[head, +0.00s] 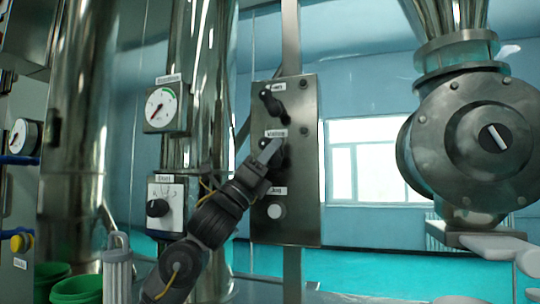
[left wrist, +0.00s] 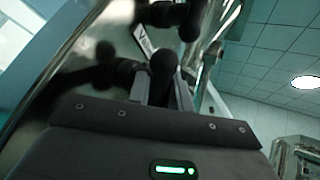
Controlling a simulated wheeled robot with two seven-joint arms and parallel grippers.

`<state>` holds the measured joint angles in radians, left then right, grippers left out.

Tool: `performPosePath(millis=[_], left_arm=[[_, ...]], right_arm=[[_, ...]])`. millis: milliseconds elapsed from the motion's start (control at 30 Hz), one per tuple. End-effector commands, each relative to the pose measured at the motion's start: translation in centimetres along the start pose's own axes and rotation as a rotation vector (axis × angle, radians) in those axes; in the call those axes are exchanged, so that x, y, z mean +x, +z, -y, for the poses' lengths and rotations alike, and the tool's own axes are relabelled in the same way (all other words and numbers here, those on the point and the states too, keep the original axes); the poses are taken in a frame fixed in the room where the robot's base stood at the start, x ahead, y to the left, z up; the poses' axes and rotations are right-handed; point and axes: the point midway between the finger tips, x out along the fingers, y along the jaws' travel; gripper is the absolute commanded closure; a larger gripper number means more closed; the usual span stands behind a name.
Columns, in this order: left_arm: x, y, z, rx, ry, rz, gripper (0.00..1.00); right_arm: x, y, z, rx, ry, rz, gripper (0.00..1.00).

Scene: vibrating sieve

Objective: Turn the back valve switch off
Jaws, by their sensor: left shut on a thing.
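A grey metal switch panel (head: 300,180) stands upright in the middle of the head view. Its upper black switch (head: 271,101) is free. The middle black switch, under a label starting with "V" (head: 276,133), is mostly hidden by my left gripper (head: 270,152). That gripper is shut on the middle switch, whose dark knob (left wrist: 163,68) shows between the fingers in the left wrist view. The label text is too small to read fully, so I cannot tell which switch is the back valve's. My right gripper is not in view.
A pale round button (head: 275,211) sits low on the panel. Left of it are a gauge (head: 161,107) and a knob box (head: 166,207) on shiny pipes. A large metal valve body (head: 475,150) stands right. Green buckets (head: 78,289) are at lower left.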

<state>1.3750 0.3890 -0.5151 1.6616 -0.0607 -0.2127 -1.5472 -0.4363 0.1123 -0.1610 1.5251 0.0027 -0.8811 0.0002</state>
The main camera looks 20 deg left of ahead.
Motion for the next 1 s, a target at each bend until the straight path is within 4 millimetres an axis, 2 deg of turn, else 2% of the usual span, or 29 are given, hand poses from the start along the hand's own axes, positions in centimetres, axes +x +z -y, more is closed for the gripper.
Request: performPosePath(millis=[267, 300, 333, 667, 767, 1000], left_arm=[[0.1, 0.1, 0.0, -0.002, 0.0, 0.003, 1.0], [0.1, 0.2, 0.0, -0.002, 0.0, 0.003, 0.75], [0.1, 0.2, 0.0, -0.002, 0.0, 0.003, 0.71], [-0.3, 0.0, 0.0, -0.001, 0.0, 0.001, 0.7], [-1.4, 0.0, -0.1, 0.0, 0.001, 0.001, 0.7], [-6.2, -0.2, -0.2, 0.001, 0.001, 0.0, 0.7]], right_arm=[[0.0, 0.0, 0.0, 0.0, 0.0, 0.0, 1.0], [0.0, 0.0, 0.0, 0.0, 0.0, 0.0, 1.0], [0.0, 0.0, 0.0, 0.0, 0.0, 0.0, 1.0], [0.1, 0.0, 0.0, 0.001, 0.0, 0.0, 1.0], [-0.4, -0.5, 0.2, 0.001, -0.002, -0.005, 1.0], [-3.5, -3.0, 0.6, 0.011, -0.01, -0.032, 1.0]])
